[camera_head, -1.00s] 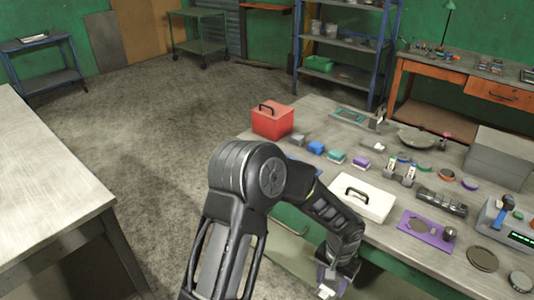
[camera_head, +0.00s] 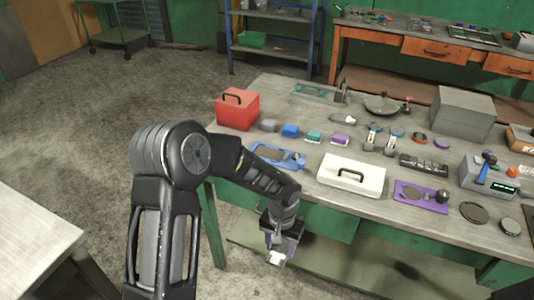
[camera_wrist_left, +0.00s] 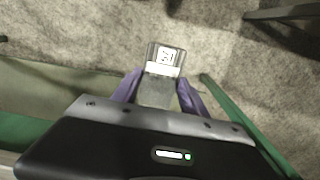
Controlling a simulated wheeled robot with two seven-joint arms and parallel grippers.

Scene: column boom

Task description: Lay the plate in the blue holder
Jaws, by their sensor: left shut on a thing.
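My left gripper (camera_head: 279,250) hangs low in front of the bench's near edge in the head view. Its purple fingers also show in the left wrist view (camera_wrist_left: 160,94), shut on the sides of a small grey plate (camera_wrist_left: 158,92) with a white printed label at its far end. In the head view only a pale end of the plate (camera_head: 276,258) shows below the fingers. The blue holder (camera_head: 297,162) lies on the bench near its front edge, partly hidden behind my left forearm. The plate is apart from the holder, lower and nearer. My right gripper is not in view.
On the bench (camera_head: 225,138), a white box with a handle (camera_head: 352,176) stands right of the holder. A red box (camera_head: 237,109) is at the back left. A blue block (camera_head: 290,131) and other small blocks lie behind the holder. A purple tray (camera_head: 420,197) lies further right.

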